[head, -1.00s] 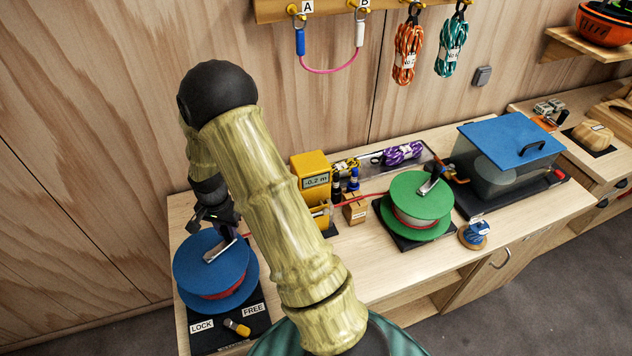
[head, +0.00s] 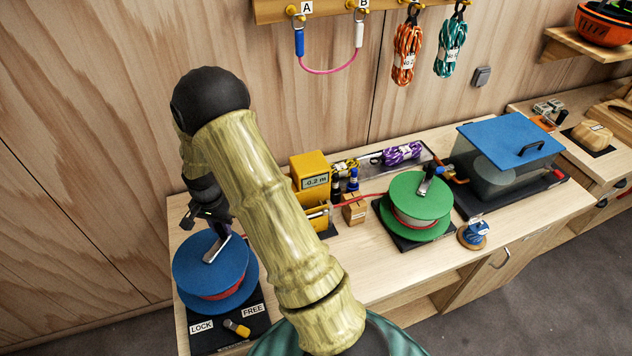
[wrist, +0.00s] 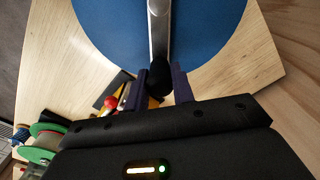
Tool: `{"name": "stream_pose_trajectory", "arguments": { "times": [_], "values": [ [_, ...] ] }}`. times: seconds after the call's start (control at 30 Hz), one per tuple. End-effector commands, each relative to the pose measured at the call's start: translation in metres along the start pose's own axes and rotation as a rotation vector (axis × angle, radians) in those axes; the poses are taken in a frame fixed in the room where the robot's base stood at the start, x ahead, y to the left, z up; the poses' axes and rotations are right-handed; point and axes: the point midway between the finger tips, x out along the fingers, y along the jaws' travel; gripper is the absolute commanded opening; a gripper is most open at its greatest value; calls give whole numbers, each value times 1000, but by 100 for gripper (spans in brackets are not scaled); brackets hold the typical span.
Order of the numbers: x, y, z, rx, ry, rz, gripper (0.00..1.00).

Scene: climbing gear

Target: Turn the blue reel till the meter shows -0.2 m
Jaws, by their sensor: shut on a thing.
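The blue reel (head: 212,268) lies on a black base at the left end of the bench, red line wound under its top disc. Its metal crank arm (head: 216,249) points to the upper right. My gripper (wrist: 160,88) is shut on the black crank knob (wrist: 161,74), one finger on each side; in the head view my wrist partly hides it. The yellow meter (head: 310,168) stands right of my arm and its display (head: 316,181) reads -0.2 m. A yellow-tipped lever (head: 238,328) sits near the LOCK (head: 202,328) and FREE (head: 253,311) labels; its setting is unclear.
A red line runs from the meter to the green reel (head: 420,200), which has its own crank. A blue-lidded clear box (head: 508,145) stands right of it. Coiled cords and a pink sling (head: 330,70) hang on the wall behind.

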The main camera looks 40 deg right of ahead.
Motion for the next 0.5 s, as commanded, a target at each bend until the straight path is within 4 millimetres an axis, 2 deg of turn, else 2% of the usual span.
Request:
{"name": "stream_pose_trajectory", "arguments": {
  "times": [0.17,0.2,0.3,0.5],
  "values": [
    [1,0,0,0,-1,1,3],
    [1,0,0,0,0,1,30],
    [1,0,0,0,0,0,50],
    [0,0,0,0,0,0,50]
  ]
}}
